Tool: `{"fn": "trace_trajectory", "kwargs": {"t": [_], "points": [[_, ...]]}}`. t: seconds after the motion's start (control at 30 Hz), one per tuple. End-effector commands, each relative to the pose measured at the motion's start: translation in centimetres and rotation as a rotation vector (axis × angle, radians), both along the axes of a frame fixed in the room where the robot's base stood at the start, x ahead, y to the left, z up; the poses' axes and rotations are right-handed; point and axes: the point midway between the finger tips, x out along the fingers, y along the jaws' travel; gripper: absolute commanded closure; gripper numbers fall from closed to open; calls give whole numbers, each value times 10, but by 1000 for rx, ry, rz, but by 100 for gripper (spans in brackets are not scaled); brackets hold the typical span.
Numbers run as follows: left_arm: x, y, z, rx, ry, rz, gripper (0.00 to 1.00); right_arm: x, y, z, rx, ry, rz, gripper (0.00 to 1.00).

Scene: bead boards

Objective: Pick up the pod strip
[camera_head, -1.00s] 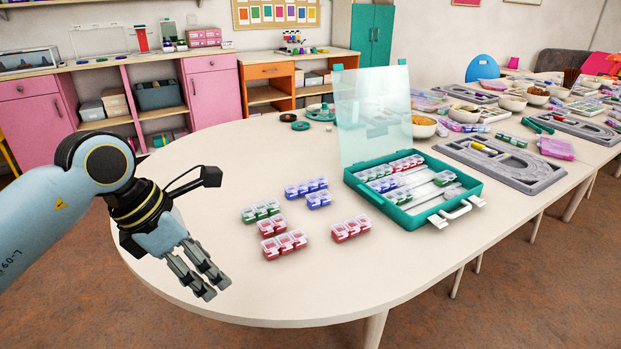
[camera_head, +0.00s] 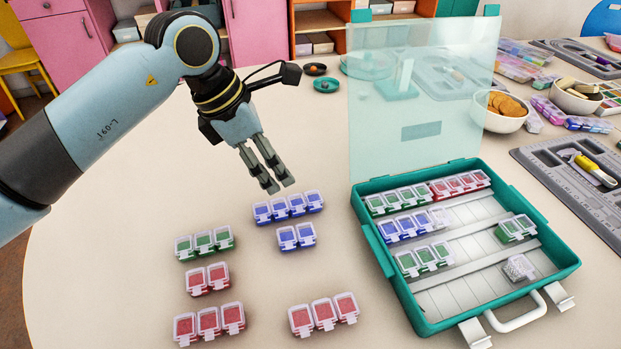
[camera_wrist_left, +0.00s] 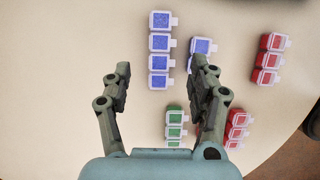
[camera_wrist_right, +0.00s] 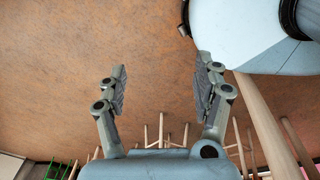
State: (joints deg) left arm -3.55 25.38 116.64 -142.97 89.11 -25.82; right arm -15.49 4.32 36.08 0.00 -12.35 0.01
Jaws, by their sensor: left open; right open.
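Several pod strips lie loose on the table. A longer blue strip (camera_head: 288,207) and a short blue strip (camera_head: 296,236) lie nearest my left gripper (camera_head: 282,187). A green strip (camera_head: 204,243), a short red strip (camera_head: 207,279) and two longer red strips (camera_head: 208,322) (camera_head: 323,314) lie closer to the front. My left gripper is open and empty above the table, just behind the long blue strip. In the left wrist view the long blue strip (camera_wrist_left: 160,50) shows between and beyond its fingers (camera_wrist_left: 165,78). My right gripper (camera_wrist_right: 160,80) is open and empty, over the floor.
A teal case (camera_head: 397,275) with a raised clear lid (camera_head: 420,100) stands to the right, holding green, red and blue strips. The table's left part is clear.

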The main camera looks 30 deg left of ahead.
Motion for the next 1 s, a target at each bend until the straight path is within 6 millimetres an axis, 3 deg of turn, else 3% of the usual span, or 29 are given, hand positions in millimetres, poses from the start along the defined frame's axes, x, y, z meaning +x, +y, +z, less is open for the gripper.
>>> {"fn": "trace_trajectory", "kwargs": {"t": [0.2,0.33,0.47,0.73,1.0], "points": [[9,-9,-32,-6,3,3,40,-37,-2,-5,-3,54,0,32],[14,-13,-47,-4,2,2,40,-50,-4,-7,-5,72,-1,32],[17,-14,-56,-2,2,1,40,-47,-5,-7,-6,67,1,32],[26,-23,-94,-3,2,1,40,-23,-6,-7,-6,30,2,32],[28,-25,-100,0,0,0,40,-28,-5,-7,-6,39,2,32]]}}
